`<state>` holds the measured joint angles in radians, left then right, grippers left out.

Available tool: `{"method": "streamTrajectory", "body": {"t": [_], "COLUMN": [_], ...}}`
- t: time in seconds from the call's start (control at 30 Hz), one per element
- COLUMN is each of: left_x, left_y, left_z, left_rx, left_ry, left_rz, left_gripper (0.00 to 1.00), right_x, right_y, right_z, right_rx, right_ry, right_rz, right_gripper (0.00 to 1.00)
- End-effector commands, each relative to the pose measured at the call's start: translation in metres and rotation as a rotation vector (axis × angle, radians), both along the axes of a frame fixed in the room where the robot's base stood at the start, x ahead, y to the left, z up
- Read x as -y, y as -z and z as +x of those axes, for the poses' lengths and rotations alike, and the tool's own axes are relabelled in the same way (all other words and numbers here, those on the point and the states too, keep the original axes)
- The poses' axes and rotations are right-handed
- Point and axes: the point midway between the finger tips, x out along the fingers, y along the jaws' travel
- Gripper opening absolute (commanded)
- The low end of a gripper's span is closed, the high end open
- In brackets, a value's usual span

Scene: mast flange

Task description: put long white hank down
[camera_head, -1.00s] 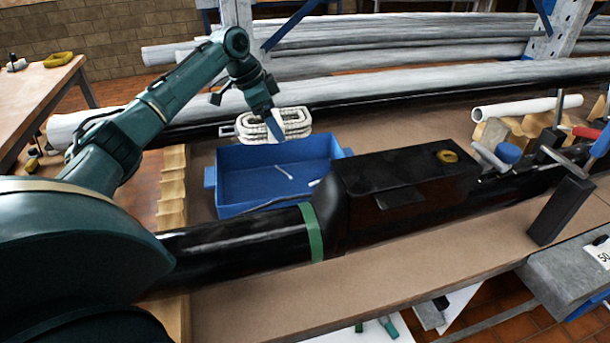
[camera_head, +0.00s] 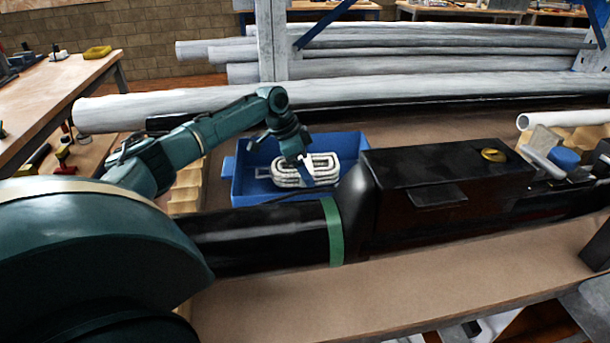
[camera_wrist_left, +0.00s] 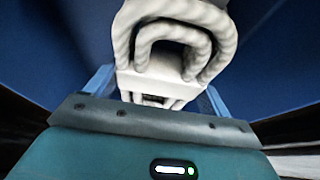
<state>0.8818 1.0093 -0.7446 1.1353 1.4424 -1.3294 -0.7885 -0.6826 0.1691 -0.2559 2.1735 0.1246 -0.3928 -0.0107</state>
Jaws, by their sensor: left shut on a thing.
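The long white hank (camera_head: 318,176) is a coiled white rope bundle. In the head view it shows at the blue bin (camera_head: 233,182), inside the outline of its walls. Whether it touches the bin floor I cannot tell. My left gripper (camera_head: 306,176) is shut on the hank from above. In the left wrist view the hank's loops (camera_wrist_left: 180,35) stand out ahead of the jaws (camera_wrist_left: 153,95), with blue bin surfaces around them. My right gripper is not in view.
A black pipe (camera_head: 265,232) with a green band lies in front of the bin. A black box-shaped housing (camera_head: 430,190) stands right of the bin. Long grey pipes (camera_head: 400,92) lie behind. The brown bench surface (camera_head: 400,285) in front is clear.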

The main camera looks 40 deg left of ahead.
Motion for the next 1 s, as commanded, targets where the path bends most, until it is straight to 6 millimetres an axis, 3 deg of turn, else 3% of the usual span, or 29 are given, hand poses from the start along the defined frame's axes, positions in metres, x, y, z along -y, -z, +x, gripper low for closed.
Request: {"method": "streamTrajectory", "body": {"t": [0.17,0.57,0.6,0.8,1.0], "left_x": [0.0,0.001,0.0,0.0,0.0], "left_y": [0.024,0.03,0.029,0.029,0.029], "left_z": [0.0,0.0,0.0,0.0,0.0], "left_rx": [-0.001,0.0,0.0,-0.001,-0.001], "left_ry": [-0.001,0.0,0.001,0.0,0.0], "left_rz": [-0.001,-0.001,0.0,-0.001,-0.001], "left_gripper": [0.56,0.56,0.84,1.0,1.0], "right_x": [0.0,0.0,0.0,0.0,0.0], "right_y": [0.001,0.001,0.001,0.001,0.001], "right_z": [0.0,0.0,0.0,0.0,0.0], "right_rx": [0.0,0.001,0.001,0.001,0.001], "right_ry": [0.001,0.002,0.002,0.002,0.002], "right_rz": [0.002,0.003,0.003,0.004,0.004], "right_gripper": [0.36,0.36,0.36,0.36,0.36]}}
